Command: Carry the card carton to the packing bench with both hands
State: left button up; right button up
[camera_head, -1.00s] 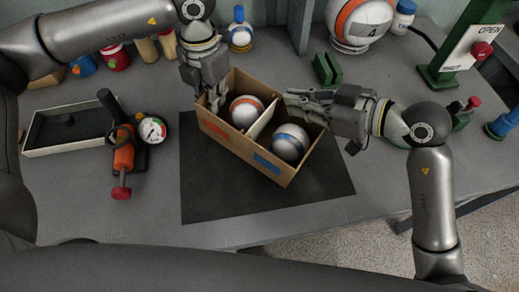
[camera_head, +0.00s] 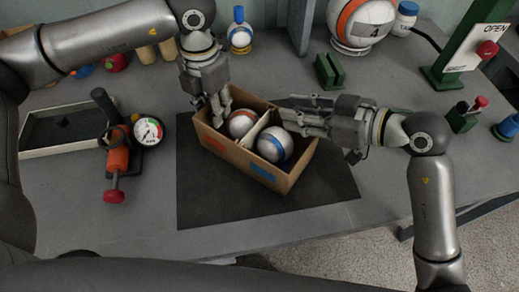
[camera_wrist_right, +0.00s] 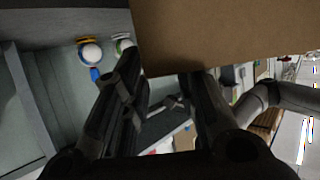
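The open card carton (camera_head: 226,148) is over the dark mat (camera_head: 215,205) on the grey bench (camera_head: 75,205). It holds a ball with an orange band (camera_head: 241,123) and a ball with a blue band (camera_head: 273,147), with a divider between them. My left gripper (camera_head: 214,113) has its fingers astride the back-left wall. My right gripper (camera_head: 290,113) reaches over the back-right wall from the right. Both seem closed on the walls, though the contact is partly hidden. In the right wrist view, carton card (camera_wrist_right: 230,35) fills the top by the fingers (camera_wrist_right: 160,75).
A shallow tray (camera_head: 60,150) and an orange pump with a gauge (camera_head: 149,130) stand at left. A green block (camera_head: 329,72), a large ball marked 4 (camera_head: 365,20) and a green stand with an OPEN sign (camera_head: 480,45) are behind. The front of the mat is clear.

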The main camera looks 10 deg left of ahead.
jog(key=shift+d+r, duration=0.1)
jog(key=shift+d, duration=0.1)
pick_arm(q)
notch_tip(320, 180, up, 12)
pick_arm(e)
jog(key=v, duration=1.1)
jog(key=shift+s+d, duration=0.2)
jog(key=shift+s, duration=0.05)
dwell(0.4)
